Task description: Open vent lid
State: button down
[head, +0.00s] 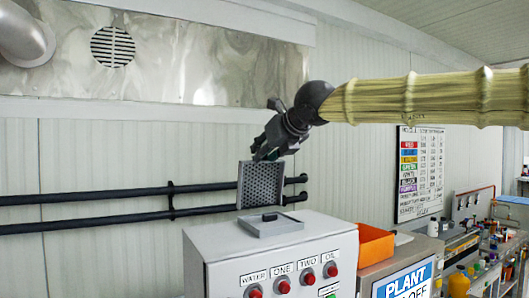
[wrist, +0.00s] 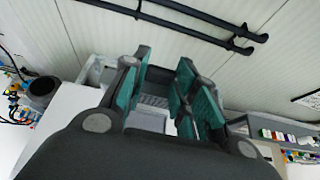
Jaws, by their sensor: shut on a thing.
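The vent lid (head: 261,184) is a grey perforated panel standing nearly upright at the back edge of its shallow grey frame (head: 285,226), on top of the grey control box (head: 222,240). A small dark block (head: 269,217) shows on the frame. My gripper (head: 264,152) comes down from the upper right and is shut on the lid's top edge. In the wrist view, the teal-padded fingers (wrist: 163,88) hide most of the lid, and part of its grey grid (wrist: 154,101) shows between them. The exact contact is hidden.
Red buttons (head: 308,280) labelled WATER, ONE, TWO and OIL line the box front. Black pipes (head: 100,197) run along the wall behind. An orange bin (head: 375,243) stands to the right, with a bench of bottles (head: 480,268) farther right. Space left of the box is clear.

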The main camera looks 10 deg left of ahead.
jog(key=shift+w+a+r+g+h+p, duration=0.25)
jog(key=shift+w+a+g+h, duration=0.2)
jog(key=shift+w, duration=0.35)
jog(key=shift+w+a+r+g+h+p, duration=0.1)
jog(key=shift+w+a+r+g+h, duration=0.2)
jog(key=shift+w+a+g, duration=0.35)
jog(key=shift+w+d, duration=0.1)
jog(key=c, duration=1.2)
grip_release()
jog(key=shift+o, duration=0.4)
jog(key=shift+f, duration=0.1)
jog(key=shift+f, duration=0.1)
jog(key=v, duration=1.2)
